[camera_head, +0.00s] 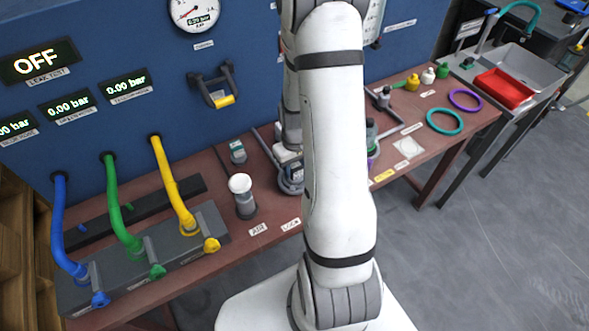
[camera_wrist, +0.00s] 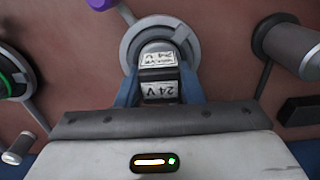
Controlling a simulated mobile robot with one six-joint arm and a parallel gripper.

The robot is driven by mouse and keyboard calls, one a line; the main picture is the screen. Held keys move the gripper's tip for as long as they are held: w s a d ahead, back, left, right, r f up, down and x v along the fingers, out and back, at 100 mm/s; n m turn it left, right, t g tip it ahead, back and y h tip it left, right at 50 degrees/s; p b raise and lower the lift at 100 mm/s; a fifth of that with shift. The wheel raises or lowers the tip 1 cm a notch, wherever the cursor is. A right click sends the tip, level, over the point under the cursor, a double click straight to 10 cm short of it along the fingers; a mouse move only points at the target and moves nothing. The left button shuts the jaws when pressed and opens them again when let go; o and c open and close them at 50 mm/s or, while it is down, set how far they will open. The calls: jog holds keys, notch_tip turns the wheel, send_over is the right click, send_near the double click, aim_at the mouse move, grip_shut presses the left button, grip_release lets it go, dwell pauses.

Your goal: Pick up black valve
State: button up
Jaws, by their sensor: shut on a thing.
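The black valve (camera_wrist: 158,74) is a dark, short body with white labels, one reading "24 V", at the top centre of the wrist view. It sits over a grey round holder (camera_wrist: 133,45). The blue fingers of my gripper (camera_wrist: 160,88) stand on both sides of it and are shut on it. I cannot tell whether the valve still touches the holder. In the head view my arm covers most of my gripper and the valve.
A grey cylinder (camera_wrist: 292,45) on a stand is close on the right in the wrist view, and a dark round part (camera_wrist: 12,80) is at left. In the head view a white-topped cup (camera_head: 241,185) stands on the brown bench (camera_head: 275,217), before a blue panel (camera_head: 110,35).

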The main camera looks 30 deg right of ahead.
notch_tip(320, 180, up, 10)
jog(key=shift+r+b, duration=0.1)
jog(key=shift+b, duration=0.45)
